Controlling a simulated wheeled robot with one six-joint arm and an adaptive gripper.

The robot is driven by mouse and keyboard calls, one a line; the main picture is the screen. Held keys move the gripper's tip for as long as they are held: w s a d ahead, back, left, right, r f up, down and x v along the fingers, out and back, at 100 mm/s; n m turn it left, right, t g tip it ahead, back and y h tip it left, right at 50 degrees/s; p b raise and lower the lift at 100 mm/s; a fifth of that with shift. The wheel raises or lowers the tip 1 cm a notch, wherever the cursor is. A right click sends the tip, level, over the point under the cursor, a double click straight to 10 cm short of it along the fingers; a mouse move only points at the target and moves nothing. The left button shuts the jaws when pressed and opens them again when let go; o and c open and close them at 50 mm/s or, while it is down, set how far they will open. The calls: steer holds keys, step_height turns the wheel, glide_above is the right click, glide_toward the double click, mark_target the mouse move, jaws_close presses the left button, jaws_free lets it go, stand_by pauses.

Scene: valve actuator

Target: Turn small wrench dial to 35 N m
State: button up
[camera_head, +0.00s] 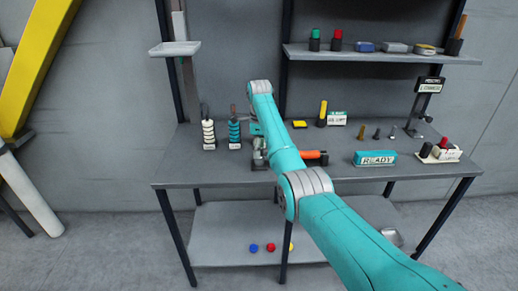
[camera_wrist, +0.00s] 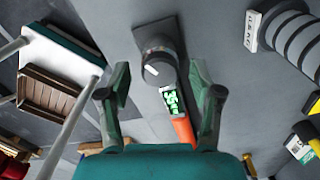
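A wrench with an orange handle (camera_head: 312,155) lies on the workbench, partly hidden behind my arm in the head view. In the wrist view its dark round dial (camera_wrist: 157,62) has a white pointer mark, and a small green-and-white readout (camera_wrist: 171,98) sits between the dial and the orange handle (camera_wrist: 183,130). I cannot read a value. My gripper (camera_wrist: 160,78) is open, with one finger on each side in the wrist view and the dial seen between and beyond them. No contact with the dial shows. The gripper is mostly hidden by my arm in the head view.
White (camera_head: 208,134) and teal (camera_head: 234,134) ringed stacks stand left of my arm. A yellow-handled tool (camera_head: 322,113), a READY block (camera_head: 375,158) and a tray with a red-topped item (camera_head: 440,152) are right. A shelf (camera_head: 385,55) hangs above. The front left bench top is clear.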

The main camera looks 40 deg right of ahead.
step_height(320, 180, up, 8)
steer(key=shift+f, duration=0.2)
stand_by(0.3)
steer(key=shift+s+f, duration=0.1)
stand_by(0.4)
